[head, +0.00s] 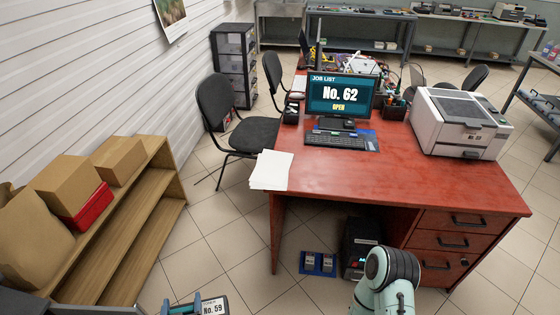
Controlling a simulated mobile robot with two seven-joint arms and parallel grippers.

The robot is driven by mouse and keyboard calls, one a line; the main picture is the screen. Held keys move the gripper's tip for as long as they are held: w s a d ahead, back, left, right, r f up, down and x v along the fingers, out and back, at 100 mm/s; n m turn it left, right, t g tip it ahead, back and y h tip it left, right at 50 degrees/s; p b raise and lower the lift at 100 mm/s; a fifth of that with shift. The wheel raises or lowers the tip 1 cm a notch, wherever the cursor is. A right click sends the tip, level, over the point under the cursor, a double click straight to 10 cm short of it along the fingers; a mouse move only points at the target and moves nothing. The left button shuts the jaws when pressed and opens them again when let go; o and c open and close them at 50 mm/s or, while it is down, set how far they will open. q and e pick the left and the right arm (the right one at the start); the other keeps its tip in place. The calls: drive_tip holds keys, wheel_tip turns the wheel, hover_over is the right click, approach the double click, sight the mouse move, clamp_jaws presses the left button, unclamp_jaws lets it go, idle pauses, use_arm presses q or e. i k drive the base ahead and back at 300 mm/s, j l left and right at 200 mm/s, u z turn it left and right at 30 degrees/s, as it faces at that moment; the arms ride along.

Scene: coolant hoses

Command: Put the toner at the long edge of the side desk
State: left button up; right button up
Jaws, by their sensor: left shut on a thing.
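My left gripper (184,306) shows at the bottom edge, cut off by the frame. It is shut on a dark thing with a white label reading No. 59 (213,306), which I take to be the toner; most of it is out of view. A red-brown desk (420,188) stands ahead to the right, with its long front edge facing me and drawers at its right end. I cannot tell whether it is the side desk. My right gripper is not in view; only a link of my right arm shows low in front of the desk.
The desk carries white papers (271,170), a keyboard (341,140), a monitor (342,95) and a printer (460,122). Its front right top is clear. A black chair (240,135) stands at its left. A wooden shelf (130,215) with boxes lines the left wall. A computer tower (360,245) stands under the desk.

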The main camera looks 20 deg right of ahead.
sight(384, 174)
drive_tip(key=l+z, duration=0.1)
drive_tip(key=z, duration=1.3)
